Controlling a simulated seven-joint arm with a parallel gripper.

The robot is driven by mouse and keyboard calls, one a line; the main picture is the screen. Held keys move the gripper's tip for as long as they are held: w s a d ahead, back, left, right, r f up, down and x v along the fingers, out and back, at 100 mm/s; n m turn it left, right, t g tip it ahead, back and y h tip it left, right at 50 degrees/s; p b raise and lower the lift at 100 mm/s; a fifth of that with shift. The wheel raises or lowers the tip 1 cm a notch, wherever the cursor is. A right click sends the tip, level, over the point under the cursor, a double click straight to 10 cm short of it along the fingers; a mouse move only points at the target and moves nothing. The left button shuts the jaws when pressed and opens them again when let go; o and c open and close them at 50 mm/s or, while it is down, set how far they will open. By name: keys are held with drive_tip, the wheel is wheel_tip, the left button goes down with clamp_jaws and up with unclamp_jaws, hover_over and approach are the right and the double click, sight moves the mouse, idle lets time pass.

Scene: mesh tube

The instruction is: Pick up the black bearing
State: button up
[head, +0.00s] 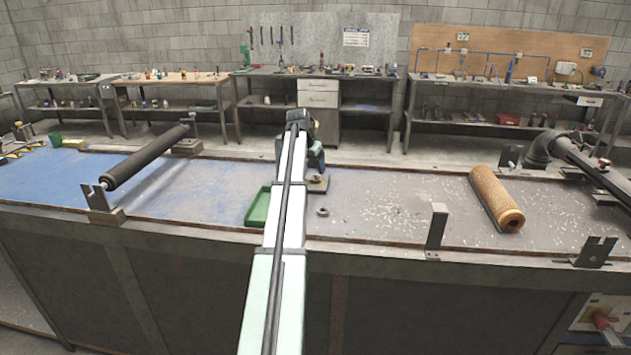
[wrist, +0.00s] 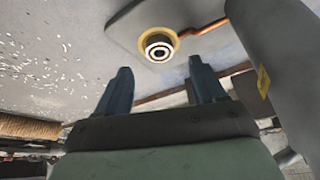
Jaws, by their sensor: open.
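In the wrist view, a small round bearing (wrist: 158,47) with dark and pale rings sits inside a yellow ring on a grey plate (wrist: 125,26). The plate also shows in the head view (head: 319,187), beside the end of my arm, with a small round part (head: 316,177) on it. My gripper (wrist: 162,82) is open, with its two dark blue fingers apart and nothing between them. In the wrist picture the bearing appears just beyond the fingertips, roughly centred between them. In the head view my gripper (head: 315,158) is partly hidden by my arm.
A loose metal ring (head: 322,212) lies on the bench nearer the camera. A green tray (head: 257,208) is left of it, partly behind my arm. A tan mesh tube (head: 495,198) lies right; a dark roller (head: 145,158) is left. A large grey cylinder (wrist: 268,50) stands right in the wrist view.

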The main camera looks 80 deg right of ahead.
sight(314, 179)
drive_tip(key=x, duration=0.4)
drive_tip(key=shift+f, duration=0.45)
drive_tip(key=shift+c, duration=0.2)
drive_tip(key=c, duration=1.1)
drive_tip(key=shift+r, duration=0.15)
